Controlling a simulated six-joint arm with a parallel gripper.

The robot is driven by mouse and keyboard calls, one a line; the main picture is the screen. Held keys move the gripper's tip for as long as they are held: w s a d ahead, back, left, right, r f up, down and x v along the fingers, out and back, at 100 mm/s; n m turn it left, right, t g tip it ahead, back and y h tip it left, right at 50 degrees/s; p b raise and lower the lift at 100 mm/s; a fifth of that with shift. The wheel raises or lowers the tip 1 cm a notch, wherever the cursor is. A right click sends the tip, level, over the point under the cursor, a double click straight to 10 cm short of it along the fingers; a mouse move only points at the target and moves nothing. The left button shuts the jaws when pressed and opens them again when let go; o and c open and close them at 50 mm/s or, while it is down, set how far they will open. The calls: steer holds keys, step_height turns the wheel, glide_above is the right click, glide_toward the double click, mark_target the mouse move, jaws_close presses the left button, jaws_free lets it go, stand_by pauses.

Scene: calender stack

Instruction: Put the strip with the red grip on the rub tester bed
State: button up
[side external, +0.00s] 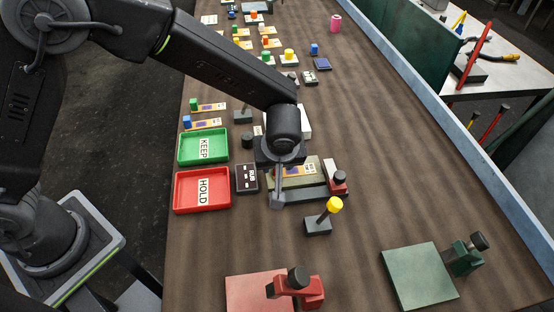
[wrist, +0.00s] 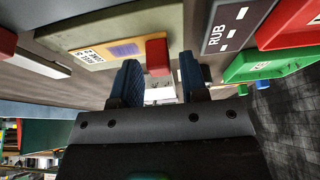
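The strip (wrist: 110,50), tan with a purple patch and printed text, has a red grip (wrist: 157,57) at one end. It lies flat on the olive rub tester bed (wrist: 70,22). In the side view the strip (side external: 300,169) shows on the bed (side external: 325,171), and its red grip is hidden behind my gripper. My gripper (wrist: 159,70) is open. Its two blue fingers stand apart near the red grip, with gaps visible; I cannot tell whether the grip sits between them or just beyond the tips. In the side view my gripper (side external: 279,190) is over the bed's left end.
A dark RUB plate (side external: 247,178) lies left of the bed, beside the red HOLD tray (side external: 202,208) and green KEEP tray (side external: 222,149). A dark tester arm with a red block (side external: 339,183) and a yellow-knobbed stand (side external: 320,222) are close by. Other strips lie farther back.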

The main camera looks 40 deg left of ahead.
steer(key=shift+o, duration=0.4)
steer(key=shift+d+r, duration=0.15)
steer(key=shift+r, duration=0.3)
steer(key=v, duration=1.1)
steer(key=s+a+r+m+h, duration=0.1)
steer(key=s+a+r+m, duration=0.1)
steer(key=s+a+r, duration=0.3)
steer(key=s+a+r+m+h, duration=0.1)
steer(key=a+r+m, duration=0.15)
steer(key=a, duration=0.45)
steer(key=s+a+r+m+t+h, duration=0.1)
steer(key=s+a+m, duration=0.3)
steer(key=s+a, duration=0.4)
steer(key=s+t, duration=0.1)
steer(key=s, duration=0.2)
steer(key=shift+a+r, duration=0.2)
steer(key=shift+m, duration=0.25)
